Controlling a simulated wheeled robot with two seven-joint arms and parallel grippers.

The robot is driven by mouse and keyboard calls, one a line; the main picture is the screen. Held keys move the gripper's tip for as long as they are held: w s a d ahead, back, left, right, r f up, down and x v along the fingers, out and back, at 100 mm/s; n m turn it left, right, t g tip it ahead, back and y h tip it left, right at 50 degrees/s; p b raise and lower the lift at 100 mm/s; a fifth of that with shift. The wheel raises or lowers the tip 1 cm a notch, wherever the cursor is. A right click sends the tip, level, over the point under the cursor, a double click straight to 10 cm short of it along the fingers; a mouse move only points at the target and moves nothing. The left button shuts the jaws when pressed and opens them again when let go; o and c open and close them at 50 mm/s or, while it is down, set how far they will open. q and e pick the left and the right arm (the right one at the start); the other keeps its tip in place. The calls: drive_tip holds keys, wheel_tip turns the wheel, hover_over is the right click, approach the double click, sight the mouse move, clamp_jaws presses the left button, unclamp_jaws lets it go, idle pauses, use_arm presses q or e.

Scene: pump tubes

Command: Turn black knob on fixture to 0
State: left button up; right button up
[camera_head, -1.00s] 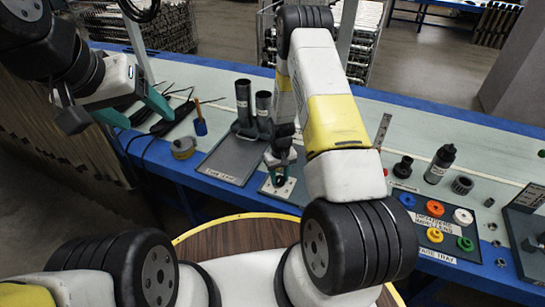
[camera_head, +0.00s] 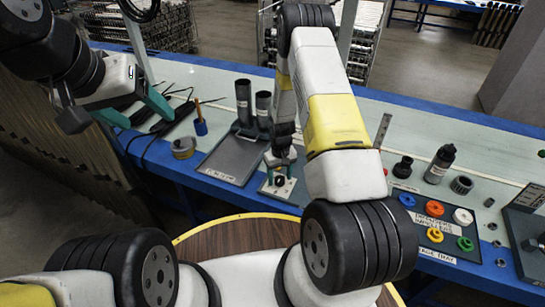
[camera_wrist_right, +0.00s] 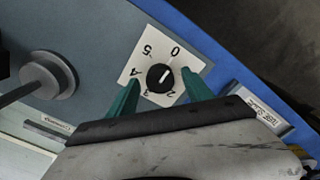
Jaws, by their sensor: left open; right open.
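The black knob (camera_wrist_right: 160,77) sits on a white dial plate (camera_wrist_right: 135,62) marked with numbers; 0, 5, 4, 3 and 2 show. Its white pointer line points to the upper right, roughly toward the 0; I cannot tell if it lines up exactly. The 1 is not readable beside my finger. My right gripper (camera_wrist_right: 159,79) is open, with one green finger on each side of the knob and gaps between. In the head view, the knob (camera_head: 279,181) shows below the right gripper (camera_head: 280,160). My left gripper (camera_head: 147,119) is open and empty over the table's left part.
A grey tray (camera_head: 232,162) with two dark upright tubes (camera_head: 243,100) stands left of the fixture. A tape roll (camera_head: 184,147) and cables lie farther left.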

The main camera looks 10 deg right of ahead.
wheel_tip(320, 180, up, 7)
drive_tip(key=shift+r, duration=0.2)
drive_tip(key=shift+r, duration=0.1)
idle(0.4)
wheel_tip(320, 180, up, 12)
drive_tip(key=t, duration=0.1)
wheel_tip(320, 180, up, 16)
drive_tip(key=m+t+y, duration=0.1)
drive_tip(key=t, duration=0.1)
hover_over(280, 178)
drive_tip(key=s+a, duration=0.1)
drive_tip(key=s, duration=0.5)
drive_tip(key=s+r+t, duration=0.1)
drive_tip(key=s+r, duration=0.5)
drive_tip(key=s, duration=0.3)
drive_tip(key=s+a+r+t+y, duration=0.1)
drive_tip(key=s+r+t, duration=0.1)
drive_tip(key=s+r, duration=0.5)
drive_tip(key=shift+s+a+m, duration=0.15)
drive_tip(key=shift+s+m, duration=0.25)
drive_tip(key=shift+s, duration=0.85)
